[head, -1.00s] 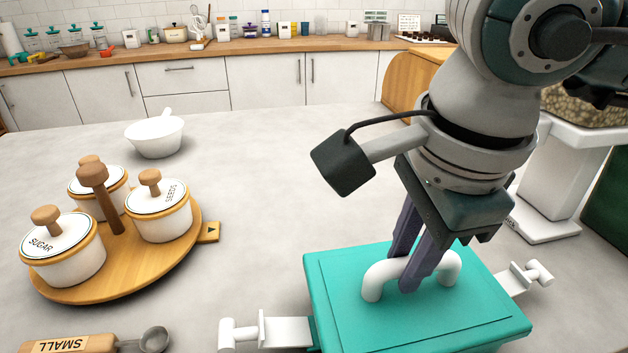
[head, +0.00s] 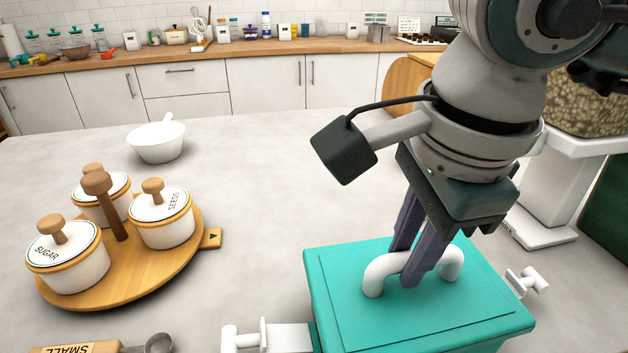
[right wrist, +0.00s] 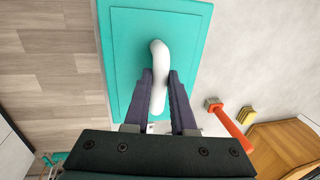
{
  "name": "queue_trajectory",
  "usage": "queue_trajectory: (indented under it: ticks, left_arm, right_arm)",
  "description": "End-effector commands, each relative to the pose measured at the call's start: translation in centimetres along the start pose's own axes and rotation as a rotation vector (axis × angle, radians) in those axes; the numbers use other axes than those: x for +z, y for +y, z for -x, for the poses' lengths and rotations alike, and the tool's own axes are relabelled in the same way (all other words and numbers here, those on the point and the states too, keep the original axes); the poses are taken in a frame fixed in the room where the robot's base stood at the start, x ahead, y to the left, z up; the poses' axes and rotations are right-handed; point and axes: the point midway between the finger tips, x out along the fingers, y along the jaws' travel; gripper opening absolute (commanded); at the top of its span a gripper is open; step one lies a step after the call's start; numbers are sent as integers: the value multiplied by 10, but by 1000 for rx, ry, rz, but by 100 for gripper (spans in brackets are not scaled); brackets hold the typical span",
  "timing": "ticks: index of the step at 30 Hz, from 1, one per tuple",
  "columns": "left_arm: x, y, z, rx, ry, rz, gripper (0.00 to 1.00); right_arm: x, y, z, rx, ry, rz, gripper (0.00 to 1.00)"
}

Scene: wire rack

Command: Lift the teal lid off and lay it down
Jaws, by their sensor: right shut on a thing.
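The teal lid (head: 350,290) is a flat rectangular panel with a white arched handle (head: 374,276). My right gripper (head: 412,272) is shut on the handle from above, one finger on each side. The right wrist view also shows the lid (right wrist: 125,40) and the handle (right wrist: 159,60) between the fingers (right wrist: 160,80). The lid is level and slightly raised. White latches stick out at the left (head: 270,337) and right (head: 528,282) of the lid. The container under the lid is hidden. My left gripper is not in view.
A wooden turntable (head: 190,255) with lidded canisters stands at the left. A white bowl (head: 156,142) is behind it, and a scoop (head: 158,343) lies at the front left. A white appliance (head: 550,195) stands at the right. Grey counter (head: 260,190) between them is clear.

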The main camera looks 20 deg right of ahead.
Motion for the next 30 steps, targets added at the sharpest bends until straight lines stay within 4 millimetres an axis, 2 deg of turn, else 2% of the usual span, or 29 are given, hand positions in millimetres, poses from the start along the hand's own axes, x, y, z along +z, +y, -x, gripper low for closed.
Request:
queue_trajectory:
  ticks: [18, 30]
  left_arm:
    - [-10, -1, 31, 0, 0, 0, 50]
    - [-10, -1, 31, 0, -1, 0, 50]
  right_arm:
    - [0, -10, 46, -1, 0, -1, 0]
    - [0, -12, 46, -1, 1, -9, 0]
